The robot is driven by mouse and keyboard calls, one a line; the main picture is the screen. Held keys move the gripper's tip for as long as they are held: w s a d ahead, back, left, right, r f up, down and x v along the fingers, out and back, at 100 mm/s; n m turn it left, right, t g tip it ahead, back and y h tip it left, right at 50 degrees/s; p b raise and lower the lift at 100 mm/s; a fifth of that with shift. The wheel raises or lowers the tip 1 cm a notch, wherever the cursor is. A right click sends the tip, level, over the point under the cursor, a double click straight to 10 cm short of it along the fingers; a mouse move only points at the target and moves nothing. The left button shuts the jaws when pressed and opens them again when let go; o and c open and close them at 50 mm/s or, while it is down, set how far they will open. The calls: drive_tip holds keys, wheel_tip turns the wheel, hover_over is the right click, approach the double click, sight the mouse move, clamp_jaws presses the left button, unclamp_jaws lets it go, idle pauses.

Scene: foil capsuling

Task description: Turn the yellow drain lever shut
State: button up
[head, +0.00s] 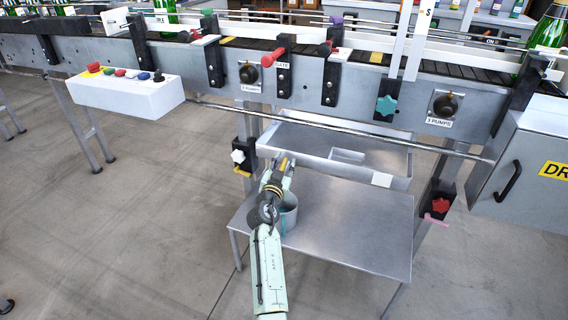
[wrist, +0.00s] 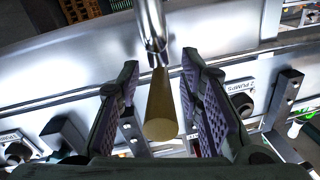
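The yellow drain lever (wrist: 161,108) shows in the wrist view as a dull yellow tapered handle below a shiny metal pipe (wrist: 151,30). My gripper (wrist: 160,72) is open, with one purple-padded finger on each side of the lever. Gaps show between the lever and both pads, so it is not gripped. In the head view my gripper (head: 284,166) is at the front left of the steel drip tray (head: 330,136), under the conveyor.
A grey bucket (head: 289,218) stands on the low steel table (head: 345,235), partly behind my arm. A rail (head: 340,130) runs along the conveyor front.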

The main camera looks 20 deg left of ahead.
clamp_jaws()
drive_tip(key=shift+a, duration=0.1)
idle(0.6)
